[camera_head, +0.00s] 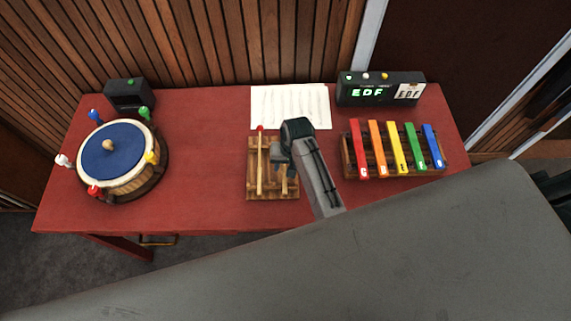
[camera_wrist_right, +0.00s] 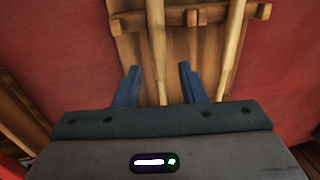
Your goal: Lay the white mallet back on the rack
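A wooden rack (camera_head: 252,194) stands at the middle of the red table; its slatted frame also shows in the right wrist view (camera_wrist_right: 195,18). A mallet with a red head (camera_head: 260,150) lies along its left side. My right gripper (camera_head: 281,160) is over the rack's right part. In the right wrist view its blue-grey fingers (camera_wrist_right: 158,85) are apart, with a pale wooden mallet handle (camera_wrist_right: 156,50) between or below them, lying on the rack. The red mallet's handle (camera_wrist_right: 233,45) is to the right there. No white head shows, so this handle's colour of head is hidden. My left gripper is not in view.
A xylophone with coloured bars (camera_head: 396,148) stands right of the rack, with a display box (camera_head: 380,90) behind it. A paper sheet (camera_head: 275,107) lies behind the rack. A blue-topped drum (camera_head: 112,160) and a dark box (camera_head: 130,95) are left. The table between drum and rack is clear.

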